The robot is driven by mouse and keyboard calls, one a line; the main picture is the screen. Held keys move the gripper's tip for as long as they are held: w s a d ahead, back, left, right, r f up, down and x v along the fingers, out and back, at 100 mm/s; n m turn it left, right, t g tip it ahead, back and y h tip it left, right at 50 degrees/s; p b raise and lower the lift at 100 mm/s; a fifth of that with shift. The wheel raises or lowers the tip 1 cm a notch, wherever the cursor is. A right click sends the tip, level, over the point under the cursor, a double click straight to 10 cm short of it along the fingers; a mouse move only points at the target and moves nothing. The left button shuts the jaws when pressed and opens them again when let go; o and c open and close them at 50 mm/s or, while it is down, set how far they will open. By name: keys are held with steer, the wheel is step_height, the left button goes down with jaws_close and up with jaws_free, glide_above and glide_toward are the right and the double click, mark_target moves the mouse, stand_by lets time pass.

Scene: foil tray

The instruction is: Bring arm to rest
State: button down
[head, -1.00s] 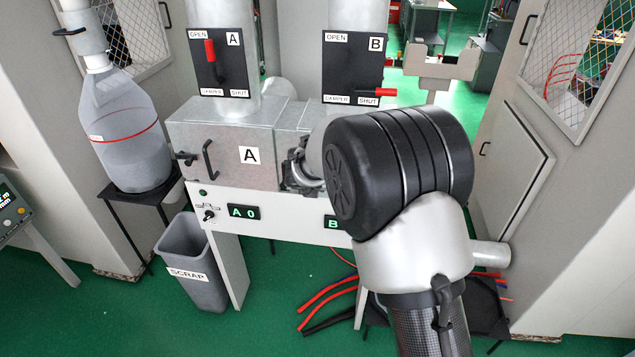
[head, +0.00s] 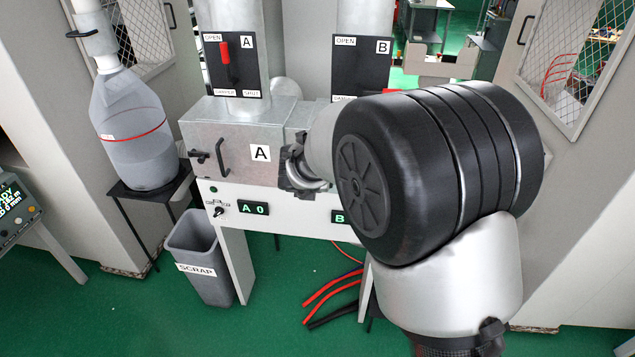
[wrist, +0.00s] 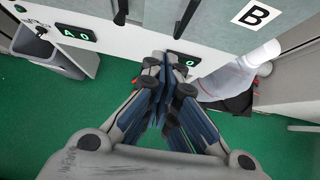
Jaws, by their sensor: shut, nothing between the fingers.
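My arm fills the right of the head view, with a big black joint and a silver link below it. My gripper (wrist: 165,95) shows in the wrist view with its fingers together and nothing between them. It is in front of the white panel below the box doors, near the B display (wrist: 183,60). In the head view, a dark part of the arm's end shows beside box A (head: 232,150); the fingertips cannot be made out there. Box B is mostly hidden behind my arm in that view.
The damper A lever (head: 224,52) is red and points up. A grey scrap bin (head: 200,262) stands on the green floor. A clear jug (head: 130,130) sits on a black stand at left. Red and black hoses (head: 330,298) lie below the panel. A pale bottle (wrist: 235,78) is right of my gripper.

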steer(key=s+a+r+n+t+y, duration=0.15)
steer(key=s+r+n+y, duration=0.25)
steer(key=r+n, duration=0.75)
steer(key=s+r+n+y, duration=0.2)
steer(key=s+r+n, duration=0.3)
steer(key=s+n, duration=0.35)
steer(key=s+d+f+n+g+h, duration=0.1)
steer(key=s+d+n, duration=0.3)
steer(key=s, duration=0.5)
steer(key=s+d+f+n+g+h, duration=0.2)
steer(key=s+d+f+n+g, duration=0.1)
steer(key=s+n, duration=0.5)
steer(key=s+d+f+n+g+h, duration=0.1)
steer(key=s+d+f+n+g, duration=0.1)
steer(key=s+d+f+n, duration=0.2)
steer(key=s+d+n+b, duration=0.1)
steer(key=s+d, duration=0.2)
steer(key=s, duration=0.3)
steer(key=shift+s+d+n+h, duration=0.15)
steer(key=shift+d+n+h, duration=0.05)
steer(key=shift+n+h, duration=0.2)
steer(key=shift+f, duration=0.15)
